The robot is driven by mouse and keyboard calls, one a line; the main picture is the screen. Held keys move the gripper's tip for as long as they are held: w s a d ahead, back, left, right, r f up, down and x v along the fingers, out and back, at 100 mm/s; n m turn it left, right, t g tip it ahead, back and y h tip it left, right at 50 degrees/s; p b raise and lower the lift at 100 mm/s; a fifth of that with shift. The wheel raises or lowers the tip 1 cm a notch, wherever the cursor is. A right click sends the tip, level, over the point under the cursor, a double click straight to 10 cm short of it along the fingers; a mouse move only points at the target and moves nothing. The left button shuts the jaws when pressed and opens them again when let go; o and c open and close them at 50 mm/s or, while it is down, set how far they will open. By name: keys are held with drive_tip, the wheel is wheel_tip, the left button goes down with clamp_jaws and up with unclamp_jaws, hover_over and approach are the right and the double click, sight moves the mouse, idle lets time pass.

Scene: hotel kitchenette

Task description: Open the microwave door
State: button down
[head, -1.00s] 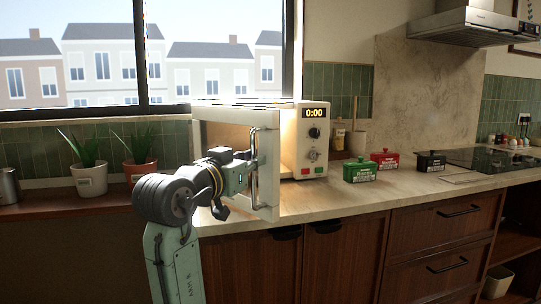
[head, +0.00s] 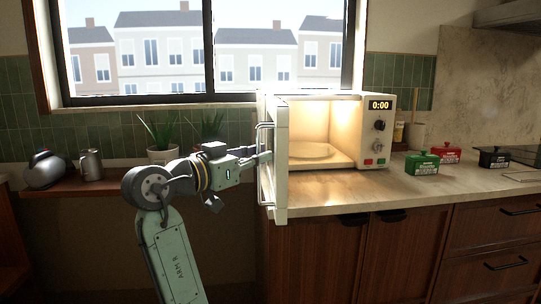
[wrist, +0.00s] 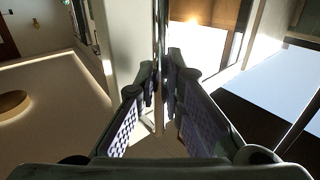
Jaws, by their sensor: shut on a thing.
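The white microwave (head: 384,150) stands on the counter with its lit interior and round turntable plate (head: 312,151) in full view. Its door (head: 281,180) is swung wide open, seen nearly edge-on, pointing out toward me from the left side of the opening. The metal door handle (head: 262,186) is a vertical bar on the door's outer face. My gripper (head: 264,157) is at the handle from the left. In the wrist view, the handle bar (wrist: 161,30) runs between my two fingers (wrist: 161,72), which are closed on it.
Green (head: 422,164), red (head: 447,153) and black (head: 493,158) boxes stand on the counter to the right. Potted plants (head: 162,152), a metal mug (head: 91,165) and a kettle (head: 45,170) stand on the left ledge. Wooden cabinets (head: 400,255) lie below the counter.

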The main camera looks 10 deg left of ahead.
drive_tip(key=shift+a, duration=0.4)
drive_tip(key=c, duration=1.7)
unclamp_jaws()
drive_tip(key=shift+s, duration=0.1)
drive_tip(key=v, duration=1.2)
drive_tip(key=shift+a, duration=0.1)
